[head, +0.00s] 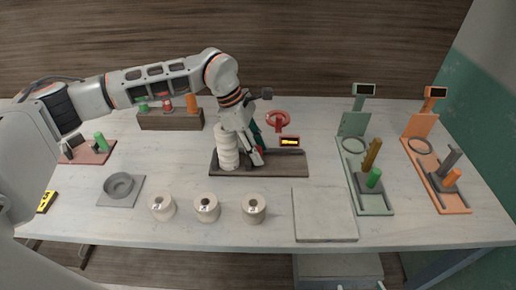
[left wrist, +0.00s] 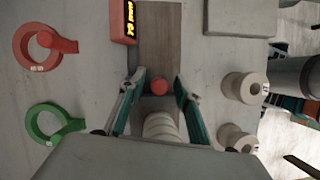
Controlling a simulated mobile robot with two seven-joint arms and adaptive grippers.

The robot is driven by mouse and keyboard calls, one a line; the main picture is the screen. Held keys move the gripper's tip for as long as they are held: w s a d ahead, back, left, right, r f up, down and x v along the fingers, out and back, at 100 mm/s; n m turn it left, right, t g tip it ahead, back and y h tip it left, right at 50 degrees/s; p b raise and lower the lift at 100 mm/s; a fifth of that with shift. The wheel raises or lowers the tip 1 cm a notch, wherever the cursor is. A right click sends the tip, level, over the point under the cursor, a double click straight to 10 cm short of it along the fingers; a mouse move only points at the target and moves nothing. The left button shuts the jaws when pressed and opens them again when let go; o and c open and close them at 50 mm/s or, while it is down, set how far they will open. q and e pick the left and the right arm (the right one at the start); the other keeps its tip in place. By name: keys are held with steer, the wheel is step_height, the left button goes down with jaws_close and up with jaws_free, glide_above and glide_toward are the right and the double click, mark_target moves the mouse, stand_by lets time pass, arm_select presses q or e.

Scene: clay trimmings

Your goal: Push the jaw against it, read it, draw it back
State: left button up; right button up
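A dark wooden gauge base (head: 285,163) lies mid-table with a red-framed readout (head: 290,141) at its back edge, lit with yellow characters too small to read. A white ribbed cylinder (head: 228,148) stands at its left end. My left gripper (head: 258,153) points down over the base, right beside the cylinder. The jaw itself is largely hidden by the gripper.
Three labelled rolls (head: 206,207) stand along the front. A grey slab (head: 324,215) lies front right, with green (head: 375,205) and orange (head: 453,205) stands beyond. A red ring (head: 278,120) lies behind the base, and a green ring (left wrist: 50,122) shows in the wrist view.

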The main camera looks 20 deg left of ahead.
arm_select(q)
jaws_close()
steer(key=shift+w+d+r, duration=0.1)
steer(key=shift+w+d, duration=0.1)
steer(key=shift+d, duration=0.55)
jaws_free()
steer(key=shift+d, duration=0.1)
steer(key=shift+a+r, duration=0.2)
steer(key=v, duration=1.1)
steer(key=shift+r, duration=0.3)
